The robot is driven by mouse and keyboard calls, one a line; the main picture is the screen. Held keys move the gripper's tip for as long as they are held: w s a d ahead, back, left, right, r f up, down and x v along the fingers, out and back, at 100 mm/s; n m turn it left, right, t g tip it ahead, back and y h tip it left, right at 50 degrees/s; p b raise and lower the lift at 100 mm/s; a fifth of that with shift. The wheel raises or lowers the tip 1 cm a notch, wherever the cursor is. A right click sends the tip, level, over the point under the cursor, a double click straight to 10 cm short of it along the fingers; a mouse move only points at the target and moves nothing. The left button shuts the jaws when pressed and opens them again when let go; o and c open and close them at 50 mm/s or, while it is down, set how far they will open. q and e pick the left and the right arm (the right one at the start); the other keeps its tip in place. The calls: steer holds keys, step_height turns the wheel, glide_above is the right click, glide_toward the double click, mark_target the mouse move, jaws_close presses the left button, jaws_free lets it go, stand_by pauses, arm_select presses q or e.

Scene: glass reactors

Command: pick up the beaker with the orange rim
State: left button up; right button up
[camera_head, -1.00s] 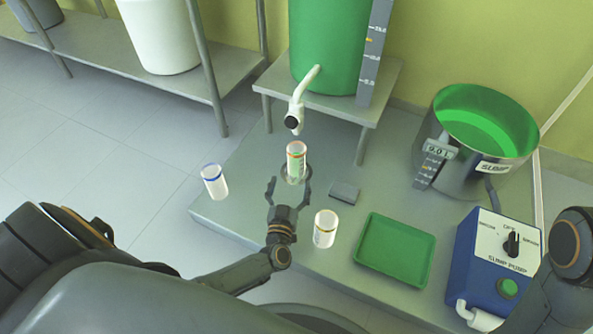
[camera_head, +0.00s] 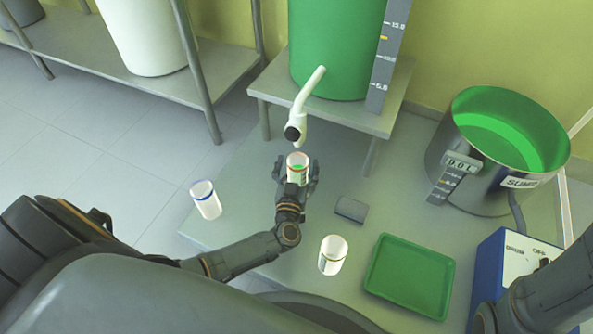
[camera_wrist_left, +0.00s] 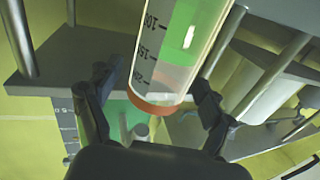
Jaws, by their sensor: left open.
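The beaker with the orange rim (camera_head: 298,160) stands upright below the white spout, with green liquid inside. It also shows in the left wrist view, upside down in the picture, with its orange rim and dark scale marks (camera_wrist_left: 160,75). My left gripper (camera_head: 298,171) is open with one finger on each side of this beaker. In the left wrist view my left gripper (camera_wrist_left: 155,85) also has its fingers spread about the glass. I cannot tell whether either finger touches it. My right gripper is not in view.
A blue-rimmed beaker (camera_head: 206,202) stands to the left and another beaker (camera_head: 333,255) to the front right. A green tray (camera_head: 410,277) and a small dark block (camera_head: 351,209) lie to the right. The white spout (camera_head: 304,105) hangs just behind and above the orange-rimmed beaker.

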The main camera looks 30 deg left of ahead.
arm_select(q)
steer(key=shift+w, duration=0.25)
steer(key=c, duration=1.7)
steer(key=shift+r, duration=0.1)
steer(key=shift+r, duration=0.1)
